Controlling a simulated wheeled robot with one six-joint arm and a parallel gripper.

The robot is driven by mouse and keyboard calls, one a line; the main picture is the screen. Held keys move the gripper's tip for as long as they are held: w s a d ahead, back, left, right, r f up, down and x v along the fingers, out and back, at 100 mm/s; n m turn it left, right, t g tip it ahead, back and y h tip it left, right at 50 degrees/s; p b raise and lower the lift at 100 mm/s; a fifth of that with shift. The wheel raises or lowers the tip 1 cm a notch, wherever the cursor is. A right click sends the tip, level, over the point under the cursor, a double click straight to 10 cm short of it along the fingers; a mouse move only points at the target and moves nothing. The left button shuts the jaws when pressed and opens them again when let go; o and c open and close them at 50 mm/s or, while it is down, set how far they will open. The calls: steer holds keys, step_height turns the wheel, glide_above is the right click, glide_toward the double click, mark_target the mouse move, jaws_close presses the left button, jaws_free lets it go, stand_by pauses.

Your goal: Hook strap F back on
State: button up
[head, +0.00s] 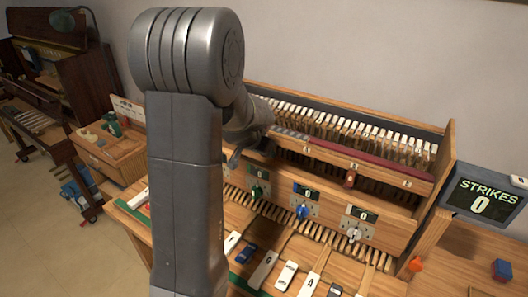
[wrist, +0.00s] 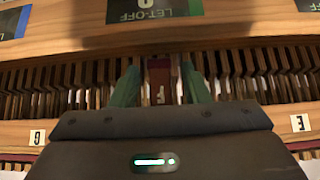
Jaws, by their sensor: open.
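In the head view my gripper (head: 238,158) is by the wooden rail of the piano action, mostly hidden behind my arm.
Rows of wooden action parts (wrist: 55,85) lie close on both sides of the fingers. A LET-OFF panel (wrist: 155,10) is just beyond. Knobs, such as a blue one (head: 302,212), stick out below the rail. Loose keys (head: 263,270) lie in front.

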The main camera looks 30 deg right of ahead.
steer(key=v, duration=1.3)
steer(key=shift+d, duration=0.1)
steer(key=x, duration=1.3)
steer(key=shift+w+d+f, duration=0.1)
steer(key=shift+d+f, duration=0.05)
steer(key=shift+f, duration=0.25)
steer(key=shift+r, duration=0.15)
steer(key=shift+w+d+f, duration=0.1)
steer(key=shift+f, duration=0.1)
steer(key=shift+r+h, duration=0.1)
steer(key=shift+h, duration=0.3)
steer(key=shift+d+t+h, duration=0.15)
steer(key=shift+t+h, duration=0.15)
steer(key=shift+t, duration=0.1)
stand_by(0.9)
steer(key=shift+w+d+r+t+h, duration=0.1)
steer(key=shift+w+d+t+h, duration=0.2)
steer(key=shift+h, duration=0.55)
steer(key=shift+w+d+t+h, duration=0.1)
steer(key=shift+d+t+h, duration=0.15)
steer(key=shift+t+h, duration=0.45)
